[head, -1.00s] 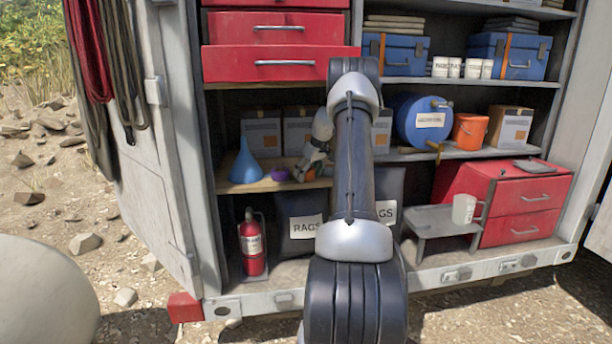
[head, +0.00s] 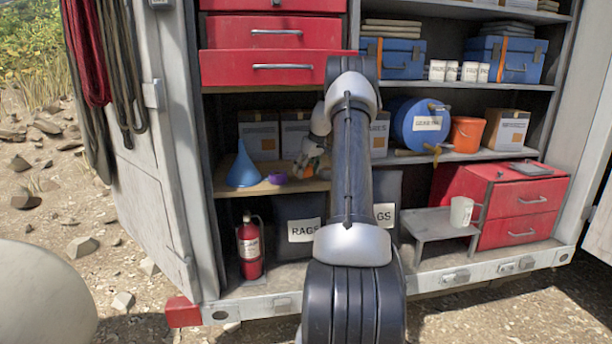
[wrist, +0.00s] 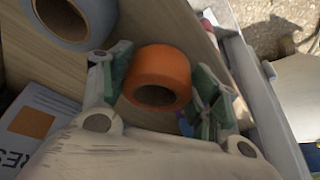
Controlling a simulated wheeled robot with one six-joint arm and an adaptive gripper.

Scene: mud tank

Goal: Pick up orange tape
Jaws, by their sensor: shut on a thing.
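The orange tape (wrist: 158,72) is a roll with a dark hollow core, seen in the wrist view between the two fingers of my gripper (wrist: 160,92). Green-padded fingers stand at its left and right sides, shut on it. In the head view my gripper (head: 310,165) is at the wooden shelf, left of my arm. There the tape is mostly hidden by the gripper and arm. I cannot tell whether the tape is clear of the shelf.
A grey roll (wrist: 68,18) lies on the shelf near the tape. A purple item (head: 277,178) and a blue funnel (head: 243,168) stand left of my gripper. Cardboard boxes (head: 258,135) stand behind. Red drawers (head: 280,68) hang above, and rag bags (head: 296,220) are below.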

